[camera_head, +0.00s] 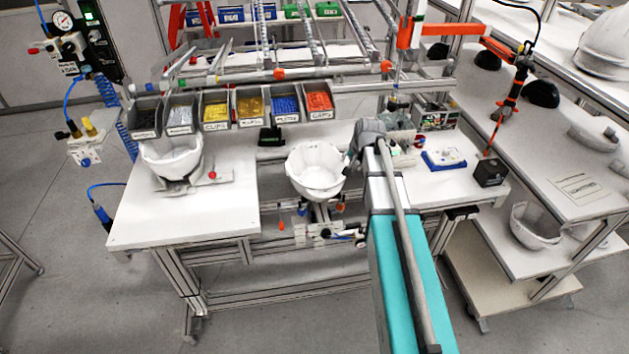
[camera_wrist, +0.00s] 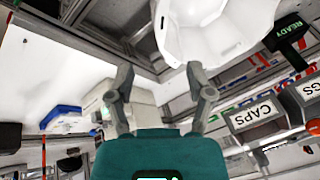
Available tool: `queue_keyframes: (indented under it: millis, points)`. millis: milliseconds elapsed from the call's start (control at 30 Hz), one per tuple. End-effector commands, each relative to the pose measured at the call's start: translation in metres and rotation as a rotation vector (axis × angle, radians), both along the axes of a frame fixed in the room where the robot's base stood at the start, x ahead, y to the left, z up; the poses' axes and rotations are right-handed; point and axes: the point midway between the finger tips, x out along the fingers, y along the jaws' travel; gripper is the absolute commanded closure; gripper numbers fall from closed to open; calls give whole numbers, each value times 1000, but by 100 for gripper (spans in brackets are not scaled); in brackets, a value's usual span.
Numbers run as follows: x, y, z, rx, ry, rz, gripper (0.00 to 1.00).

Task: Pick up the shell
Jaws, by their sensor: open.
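A white shell (camera_head: 316,172) sits at the middle gap of the workbench in the head view, its hollow side facing up. A white shell also shows in the wrist view (camera_wrist: 220,30), at the top, beyond my fingertips. My gripper (camera_wrist: 159,72) is open, with nothing between its two grey fingers. In the head view the end of my arm is just right of the middle shell; the fingers are hard to make out there. Another white shell (camera_head: 172,158) rests on a holder on the left bench. A third (camera_head: 535,226) lies on the lower right shelf.
A row of labelled parts bins (camera_head: 251,106) stands behind the shells. A blue-and-white device (camera_head: 443,159) and a black box (camera_head: 490,173) are on the right bench. A white helmet (camera_head: 606,45) sits at the far right. The front of the left bench (camera_head: 190,222) is clear.

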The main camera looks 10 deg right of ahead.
Motion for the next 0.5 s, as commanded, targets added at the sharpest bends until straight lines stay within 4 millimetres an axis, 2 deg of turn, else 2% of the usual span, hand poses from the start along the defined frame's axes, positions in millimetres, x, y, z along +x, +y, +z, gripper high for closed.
queue_keyframes:
  millis: [500]
  points:
    - [17,2,-41,0,1,-1,32]
